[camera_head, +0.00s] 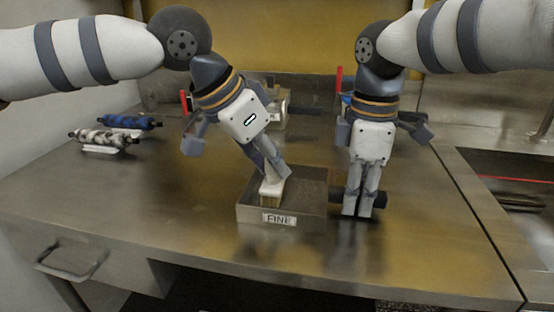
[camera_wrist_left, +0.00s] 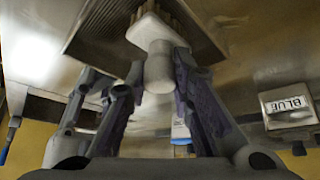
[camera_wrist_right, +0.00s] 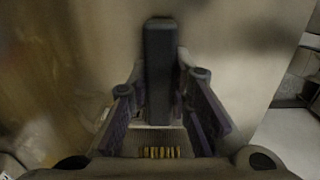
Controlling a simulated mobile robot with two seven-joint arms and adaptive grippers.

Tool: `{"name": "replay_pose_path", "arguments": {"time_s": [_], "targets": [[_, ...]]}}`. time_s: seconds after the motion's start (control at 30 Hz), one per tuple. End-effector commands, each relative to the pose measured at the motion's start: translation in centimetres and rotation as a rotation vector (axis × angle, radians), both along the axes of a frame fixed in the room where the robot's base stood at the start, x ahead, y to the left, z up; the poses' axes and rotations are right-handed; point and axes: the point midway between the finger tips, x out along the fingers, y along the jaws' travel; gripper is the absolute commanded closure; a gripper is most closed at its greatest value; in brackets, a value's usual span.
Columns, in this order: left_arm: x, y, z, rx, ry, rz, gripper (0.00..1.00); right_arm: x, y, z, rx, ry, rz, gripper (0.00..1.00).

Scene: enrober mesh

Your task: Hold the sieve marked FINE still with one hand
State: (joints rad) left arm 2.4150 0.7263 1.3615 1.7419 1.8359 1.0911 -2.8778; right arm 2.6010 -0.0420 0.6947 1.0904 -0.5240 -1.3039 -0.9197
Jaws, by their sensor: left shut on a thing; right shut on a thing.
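The sieve marked FINE (camera_head: 308,212) is a shallow metal box near the table's front, its label facing forward. Its dark handle (camera_head: 380,199) sticks out to the right; it also shows in the right wrist view (camera_wrist_right: 159,70). My right gripper (camera_head: 359,212) is shut on this handle, fingers pointing down. My left gripper (camera_head: 278,172) is tilted and shut on a white-handled brush (camera_head: 270,188), which is inside the sieve. The left wrist view shows the white handle (camera_wrist_left: 158,68) between the fingers, with bristles towards the sieve's mesh (camera_wrist_left: 112,25). Whether the bristles touch the mesh cannot be told.
A blue-patterned roller (camera_head: 130,122) and a pale-patterned roller (camera_head: 103,138) lie at the left. Another object with a dark handle (camera_head: 304,111) stands behind my left gripper. The table's left front is clear.

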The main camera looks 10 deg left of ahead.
Motion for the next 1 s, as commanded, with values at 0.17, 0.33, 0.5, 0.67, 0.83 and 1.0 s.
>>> {"name": "replay_pose_path", "arguments": {"time_s": [0.17, 0.33, 0.5, 0.67, 0.83, 1.0], "targets": [[0.0, 0.0, 1.1, 0.002, 0.001, 0.0, 1.0, 0.0, 0.0, 0.0, 0.0, -0.001, -0.001, 1.0], [0.0, 0.0, 2.9, 0.002, 0.0, 0.0, 1.0, 0.0, 0.0, 0.0, 0.0, -0.001, 0.0, 1.0], [0.0, -0.1, 4.7, 0.0, 0.0, 0.0, 1.0, 0.0, 0.0, 0.0, 0.0, 0.0, 0.0, 1.0], [0.0, -0.1, 5.8, 0.001, -0.001, -0.002, 1.0, 0.0, 0.0, 0.0, 0.0, 0.0, 0.0, 1.0], [0.0, -0.1, 6.0, 0.0, 0.001, -0.001, 1.0, 0.0, 0.0, 0.0, 0.0, 0.0, 0.0, 1.0], [0.0, 0.0, 6.0, 0.001, 0.0, -0.001, 1.0, 0.0, 0.0, 0.0, 0.0, 0.0, 0.0, 1.0]]}}
